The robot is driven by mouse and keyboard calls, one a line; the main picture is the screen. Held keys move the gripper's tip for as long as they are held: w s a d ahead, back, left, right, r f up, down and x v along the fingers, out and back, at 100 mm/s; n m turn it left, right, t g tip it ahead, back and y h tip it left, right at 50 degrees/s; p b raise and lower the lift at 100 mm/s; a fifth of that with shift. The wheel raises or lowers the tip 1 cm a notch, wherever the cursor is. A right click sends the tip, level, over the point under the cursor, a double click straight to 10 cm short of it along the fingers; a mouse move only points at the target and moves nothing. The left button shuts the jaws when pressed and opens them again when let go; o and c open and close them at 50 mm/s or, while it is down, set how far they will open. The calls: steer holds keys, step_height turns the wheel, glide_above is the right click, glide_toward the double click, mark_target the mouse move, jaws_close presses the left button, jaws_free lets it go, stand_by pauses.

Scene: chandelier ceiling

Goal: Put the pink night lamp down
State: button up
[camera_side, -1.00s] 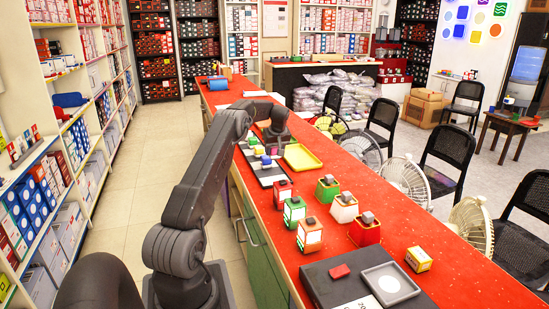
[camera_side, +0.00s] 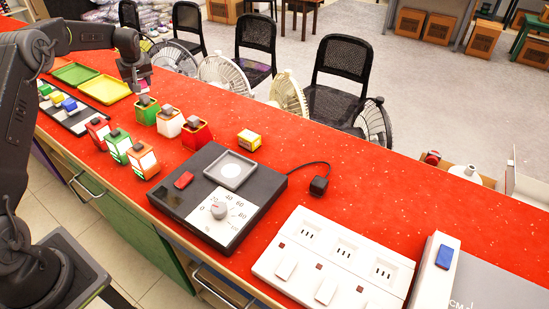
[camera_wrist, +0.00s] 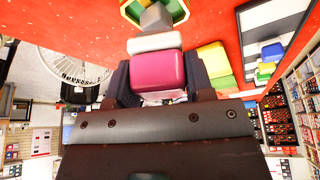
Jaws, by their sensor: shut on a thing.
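My gripper (camera_side: 136,80) is shut on the pink night lamp (camera_wrist: 158,72), a rounded pink block with a pale part on its far side. In the side view only a small pink patch of it (camera_side: 146,73) shows beside the dark fingers. The lamp is held above the red counter (camera_side: 230,105), near a green box with a grey top (camera_side: 147,110). That box also shows past the lamp in the wrist view (camera_wrist: 157,18). The fingers cover part of the lamp, and its exact height is hard to tell.
Beside the green box stand a white-and-red box (camera_side: 170,122) and a red box (camera_side: 196,133). A yellow tray (camera_side: 105,90) and a green tray (camera_side: 76,74) lie left. A black dial scale (camera_side: 208,213) and a white socket strip (camera_side: 333,262) lie right. Fans line the far edge.

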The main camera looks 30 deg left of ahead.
steer(key=w+d+m+t+h, duration=0.3)
steer(key=d+m, duration=0.5)
steer(key=d, duration=2.9)
steer(key=shift+m+g+y, duration=0.3)
steer(key=shift+y, duration=0.1)
steer(key=w+d+f, duration=0.1)
steer(key=d+f, duration=0.1)
steer(key=d, duration=0.1)
steer(key=w+d+f, duration=0.2)
steer(key=d, duration=0.2)
steer(key=w+d+f, duration=0.1)
steer(key=d+f, duration=0.1)
steer(key=d, duration=0.2)
steer(key=shift+w+d+f, duration=0.2)
steer(key=shift+w+f, duration=0.05)
steer(key=shift+w, duration=0.1)
steer(key=shift+d+f, duration=0.2)
steer(key=shift+f, duration=1.9)
steer(key=o, duration=0.5)
steer(key=shift+f, duration=0.2)
steer(key=shift+c, duration=0.2)
steer(key=o, duration=0.5)
steer(key=shift+c, duration=0.2)
